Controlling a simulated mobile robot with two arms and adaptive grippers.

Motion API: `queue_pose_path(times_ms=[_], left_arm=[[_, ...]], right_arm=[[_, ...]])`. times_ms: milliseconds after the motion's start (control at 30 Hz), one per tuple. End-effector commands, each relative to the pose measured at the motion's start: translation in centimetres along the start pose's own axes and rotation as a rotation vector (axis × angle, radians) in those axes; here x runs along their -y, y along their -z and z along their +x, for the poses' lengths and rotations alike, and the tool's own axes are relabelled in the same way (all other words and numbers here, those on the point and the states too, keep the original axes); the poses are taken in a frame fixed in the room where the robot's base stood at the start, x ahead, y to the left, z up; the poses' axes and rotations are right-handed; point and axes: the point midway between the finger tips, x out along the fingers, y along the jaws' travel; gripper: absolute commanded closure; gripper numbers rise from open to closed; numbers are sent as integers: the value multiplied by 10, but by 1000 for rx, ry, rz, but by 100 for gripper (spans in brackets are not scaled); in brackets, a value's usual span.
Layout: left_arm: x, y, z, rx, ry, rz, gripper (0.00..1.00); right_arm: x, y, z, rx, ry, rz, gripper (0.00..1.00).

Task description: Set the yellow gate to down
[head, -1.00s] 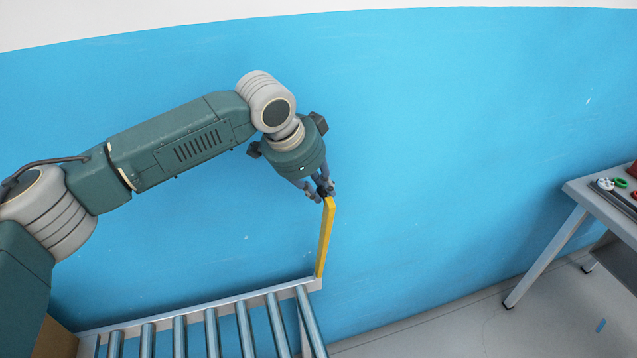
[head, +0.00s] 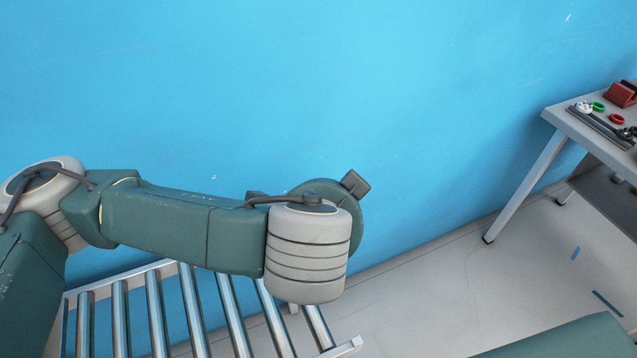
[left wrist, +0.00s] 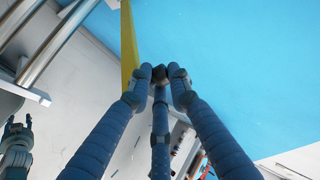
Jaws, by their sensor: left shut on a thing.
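The yellow gate (left wrist: 128,45) shows in the left wrist view as a long yellow bar running down from the top edge beside the rollers. My left gripper (left wrist: 158,76) is closed around a small dark knob at the bar's near end. In the head view my left wrist hides the gate and the left gripper's fingers, so the gate's full angle cannot be read there. My right gripper (left wrist: 17,132) is small at the lower left of the left wrist view, its fingers apart and empty.
The roller conveyor (head: 152,305) lies below my left arm. A blue wall (head: 330,90) stands behind it. A table (head: 565,122) with small red, green and white items stands at the right. The floor (head: 430,285) between is mostly clear.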

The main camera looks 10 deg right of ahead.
Motion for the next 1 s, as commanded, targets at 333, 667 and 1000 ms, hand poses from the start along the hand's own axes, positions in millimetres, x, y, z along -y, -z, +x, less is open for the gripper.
queue_pose_path(times_ms=[333,667,1000], left_arm=[[-20,0,-2,3,48,21,100],[-20,0,-2,4,47,22,78],[-20,0,-2,3,47,22,64]], right_arm=[[0,-1,14,-1,0,0,60],[1,0,14,-1,1,0,60],[2,1,14,-3,3,0,60]])
